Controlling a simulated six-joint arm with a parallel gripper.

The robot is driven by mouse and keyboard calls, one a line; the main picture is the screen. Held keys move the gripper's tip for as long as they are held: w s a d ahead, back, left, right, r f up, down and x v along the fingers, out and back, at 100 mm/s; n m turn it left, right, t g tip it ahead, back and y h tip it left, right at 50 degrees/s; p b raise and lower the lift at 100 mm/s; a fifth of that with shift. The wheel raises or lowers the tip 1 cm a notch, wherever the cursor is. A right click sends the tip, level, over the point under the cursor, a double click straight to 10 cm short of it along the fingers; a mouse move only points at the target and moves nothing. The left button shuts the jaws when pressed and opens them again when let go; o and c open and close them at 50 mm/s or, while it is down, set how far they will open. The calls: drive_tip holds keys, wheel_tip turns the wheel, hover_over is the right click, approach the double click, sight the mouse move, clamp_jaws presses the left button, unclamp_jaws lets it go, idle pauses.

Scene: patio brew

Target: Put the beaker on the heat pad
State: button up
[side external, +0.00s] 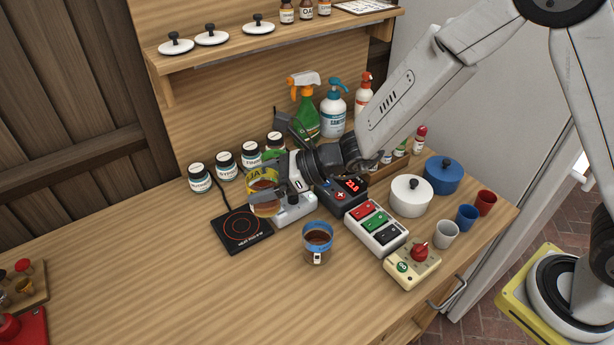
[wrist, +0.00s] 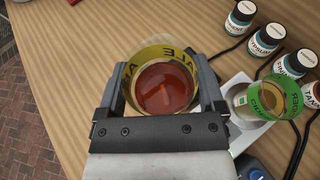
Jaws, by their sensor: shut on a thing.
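My gripper (side external: 266,197) is shut on a clear beaker (side external: 262,206) with a yellow band and amber-brown liquid. The black heat pad (side external: 242,231), with a red ring marking, lies on the bench at the left. The held beaker appears above the pad's upper right part in the side view; its exact height is unclear. The pad is not visible in the wrist view.
A green-banded beaker (wrist: 262,100) stands on a white device (wrist: 238,132). A blue-banded beaker (side external: 318,245) stands right of the pad. Labelled jars (side external: 228,165) line the back. A button box (side external: 376,228) and pots stand right.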

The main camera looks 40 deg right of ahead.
drive_tip(key=w+a+f, duration=0.3)
drive_tip(key=w+f, duration=0.3)
drive_tip(key=shift+w+f, duration=0.3)
drive_tip(key=shift+w, duration=0.1)
drive_tip(key=shift+f, duration=0.1)
drive_tip(key=shift+w+a+f, duration=0.15)
drive_tip(key=shift+w+f, duration=0.1)
drive_tip(key=shift+f, duration=1.5)
drive_tip(key=shift+f, duration=0.15)
drive_tip(key=o, duration=1.2)
drive_tip(key=shift+v, duration=6.1)
